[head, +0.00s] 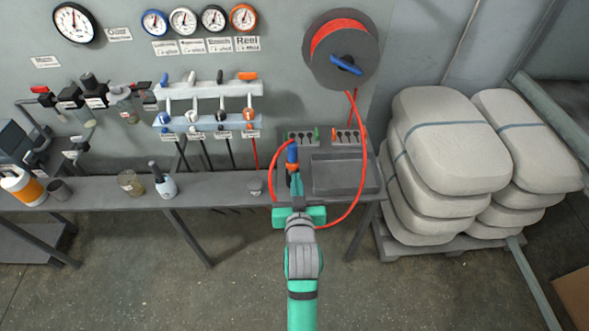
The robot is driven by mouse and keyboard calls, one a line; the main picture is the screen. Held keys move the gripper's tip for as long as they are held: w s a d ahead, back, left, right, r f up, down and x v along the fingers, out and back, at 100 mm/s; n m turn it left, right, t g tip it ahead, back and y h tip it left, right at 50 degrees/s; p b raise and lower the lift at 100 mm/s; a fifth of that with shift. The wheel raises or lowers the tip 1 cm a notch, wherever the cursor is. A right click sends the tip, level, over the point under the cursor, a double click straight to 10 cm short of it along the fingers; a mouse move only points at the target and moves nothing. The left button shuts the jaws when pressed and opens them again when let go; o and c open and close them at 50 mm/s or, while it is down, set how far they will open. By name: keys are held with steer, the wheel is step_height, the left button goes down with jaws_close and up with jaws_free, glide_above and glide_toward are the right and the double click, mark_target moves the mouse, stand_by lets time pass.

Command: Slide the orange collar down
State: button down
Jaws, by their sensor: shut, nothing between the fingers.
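An orange collar-like piece (248,115) sits on the rightmost line of the wall manifold, at the lower white-blue rail (208,123). An orange lever (247,76) is above it on the upper rail. A small orange-red patch also shows just below a blue upright handle (292,152) on the bench; I cannot tell its shape. My gripper (296,184) is shut and empty, pointing away over the bench's right part, in front of and just below the blue handle. It is right of and nearer than the manifold. My gripper partly hides the foot of the blue handle.
A red hose (361,150) loops from the wall reel (340,49) around my gripper to the bench. A grey tray (340,178) lies right of my gripper. Stacked sacks (450,140) stand at right.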

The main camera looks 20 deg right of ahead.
glide_above(294, 169)
steer(key=s, duration=0.3)
steer(key=shift+w+a+f, duration=0.1)
steer(key=shift+a+f, duration=0.1)
steer(key=shift+f, duration=0.4)
steer(key=shift+w+a+f, duration=0.1)
steer(key=shift+a+f, duration=0.05)
steer(key=shift+f, duration=0.45)
step_height(294, 169, down, 3)
steer(key=shift+f, duration=0.15)
steer(key=shift+s+f, duration=0.2)
steer(key=shift+f, duration=0.15)
steer(key=shift+f, duration=1.2)
steer(key=v, duration=1)
steer(key=shift+s+r, duration=0.3)
